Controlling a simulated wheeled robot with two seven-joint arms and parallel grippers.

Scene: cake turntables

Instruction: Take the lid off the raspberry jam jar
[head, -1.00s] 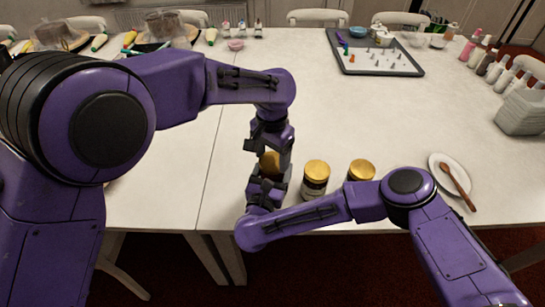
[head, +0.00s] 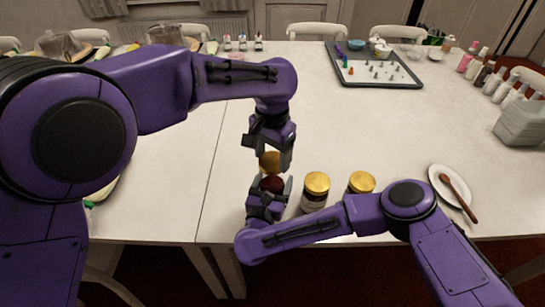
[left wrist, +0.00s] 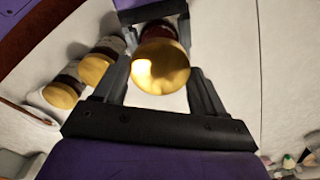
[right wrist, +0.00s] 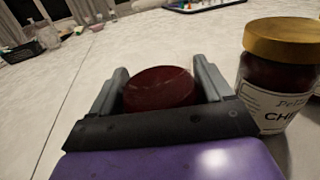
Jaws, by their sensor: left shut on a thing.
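My left gripper (head: 271,158) is shut on a round gold lid (head: 270,163), held just above an open jar (head: 271,184) with dark red contents. The lid (left wrist: 160,66) sits between the left fingers in the left wrist view, partly covering the jar behind it. My right gripper (head: 268,198) is shut around the sides of the jar, which stands on the table. In the right wrist view the dark red top (right wrist: 158,88) shows bare between the right fingers. The jar's label is hidden.
Two gold-lidded jars (head: 316,190) (head: 361,183) stand close to the right of the open jar. A white plate with a wooden spoon (head: 455,188) lies farther right. A grey tray (head: 411,79) with small pieces is at the back. The middle of the table is clear.

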